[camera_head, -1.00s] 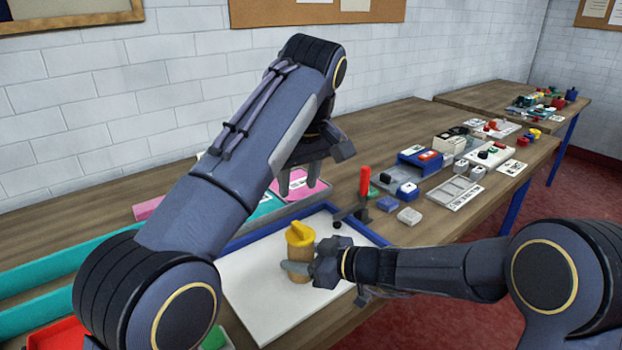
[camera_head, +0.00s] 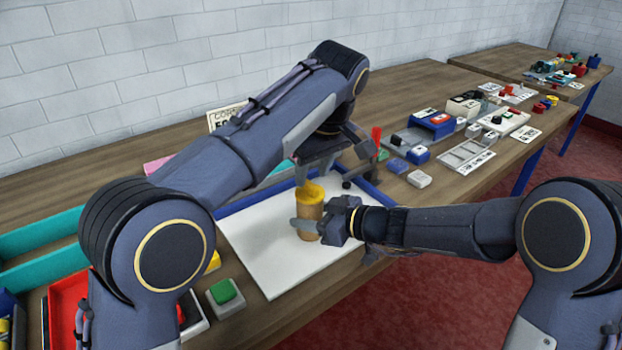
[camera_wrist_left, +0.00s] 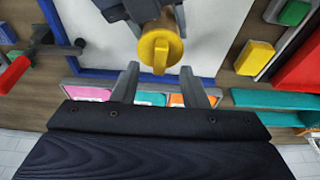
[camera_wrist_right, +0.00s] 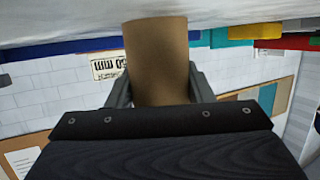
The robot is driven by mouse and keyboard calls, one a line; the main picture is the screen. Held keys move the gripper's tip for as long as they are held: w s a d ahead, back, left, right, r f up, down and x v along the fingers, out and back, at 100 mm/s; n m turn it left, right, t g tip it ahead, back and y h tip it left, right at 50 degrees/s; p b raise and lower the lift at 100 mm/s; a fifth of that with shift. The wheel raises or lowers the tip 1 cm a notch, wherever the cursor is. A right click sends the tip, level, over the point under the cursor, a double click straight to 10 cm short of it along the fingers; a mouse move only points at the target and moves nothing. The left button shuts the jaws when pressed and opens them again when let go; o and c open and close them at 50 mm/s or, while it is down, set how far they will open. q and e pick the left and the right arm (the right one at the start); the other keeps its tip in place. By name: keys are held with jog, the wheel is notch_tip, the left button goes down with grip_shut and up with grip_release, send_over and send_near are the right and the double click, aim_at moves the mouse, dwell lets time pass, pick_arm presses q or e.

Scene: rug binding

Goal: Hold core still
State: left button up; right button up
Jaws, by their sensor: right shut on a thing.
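The core is a brown cardboard cylinder (camera_head: 309,224) standing upright over the white board (camera_head: 258,245), with a yellow piece (camera_head: 312,192) on its top. My right gripper (camera_head: 308,228) is shut around the core's side; the right wrist view shows the brown core (camera_wrist_right: 157,50) between both fingers (camera_wrist_right: 158,88). My left gripper (camera_head: 314,178) is above and close by the yellow piece. In the left wrist view its fingers (camera_wrist_left: 159,72) are apart, with the yellow piece (camera_wrist_left: 160,48) at the gap between their tips. Whether they touch it I cannot tell.
A blue frame (camera_head: 245,199) edges the board. A red-handled clamp (camera_head: 376,142) stands at its far right. A green-topped block (camera_head: 224,292) and a red tray (camera_head: 66,312) lie at the near left. Several small devices (camera_head: 433,122) crowd the table's right part.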

aim_at(309, 184)
pick_arm(q)
jog(key=shift+x, duration=1.6)
grip_shut()
jog(key=c, duration=0.7)
grip_release()
grip_shut()
jog(key=shift+r, duration=0.1)
jog(key=shift+r, duration=4.15)
